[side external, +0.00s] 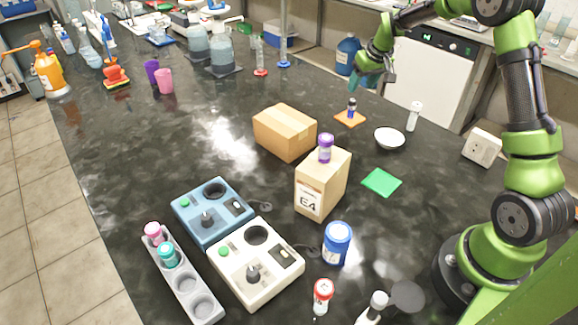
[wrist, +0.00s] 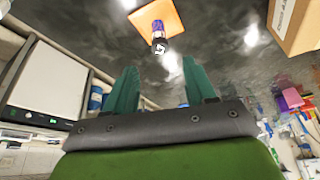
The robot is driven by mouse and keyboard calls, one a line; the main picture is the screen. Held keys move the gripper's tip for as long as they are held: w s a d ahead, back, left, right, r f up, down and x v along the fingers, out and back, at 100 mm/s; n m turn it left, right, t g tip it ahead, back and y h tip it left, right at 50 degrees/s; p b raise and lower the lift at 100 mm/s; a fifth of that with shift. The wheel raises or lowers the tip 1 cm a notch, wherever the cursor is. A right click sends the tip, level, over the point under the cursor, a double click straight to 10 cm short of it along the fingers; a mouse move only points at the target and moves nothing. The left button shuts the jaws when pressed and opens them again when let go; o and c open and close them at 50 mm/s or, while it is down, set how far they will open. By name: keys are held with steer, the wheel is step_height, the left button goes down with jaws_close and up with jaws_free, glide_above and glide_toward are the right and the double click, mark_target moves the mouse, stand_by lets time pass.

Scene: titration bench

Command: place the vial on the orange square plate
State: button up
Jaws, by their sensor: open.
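In the wrist view the vial (wrist: 158,34) is seen over the orange plate (wrist: 172,10), beyond the fingertips. My gripper (side external: 371,80) is behind and above the plate, apart from the vial. In the wrist view its two green fingers (wrist: 158,70) are spread with nothing between them.
A white bowl (side external: 389,138) and a white-capped vial (side external: 414,116) stand right of the plate. A cardboard box (side external: 284,133) is left of it. A purple-capped vial (side external: 325,148) stands on the E4 box (side external: 322,188). A green square (side external: 381,182) lies nearer.

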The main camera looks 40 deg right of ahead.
steer(key=s+a+r+t+y, duration=0.1)
steer(key=s+a+r, duration=0.4)
steer(key=a+r, duration=0.15)
steer(key=s+a+r+t, duration=0.1)
steer(key=s+a+r, duration=0.3)
steer(key=a+r, duration=0.3)
steer(key=s+a+y, duration=0.1)
steer(key=s+a, duration=0.5)
steer(key=s, duration=0.2)
steer(key=s+a+t+y, duration=0.1)
steer(key=s+a, duration=0.5)
steer(key=s, duration=0.3)
steer(key=shift+a+f, duration=0.4)
steer(key=shift+f, duration=0.05)
